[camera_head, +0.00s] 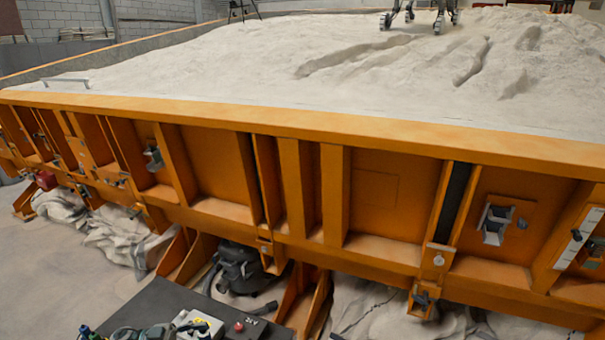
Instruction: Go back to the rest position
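Neither of my grippers shows in the head view, and no part of my arms can be made out. The large sandbed (200,70) of pale sand fills the upper part of the view. Its orange steel side wall (215,170) runs across the middle, with upright ribs and recesses.
A wheeled, legged machine (420,14) stands on the sand at the top, near furrows. A dark table (160,298) with tools and a red button (239,326) is at the bottom. A black vacuum-like machine (240,268) and crumpled sheets (95,230) lie below the wall.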

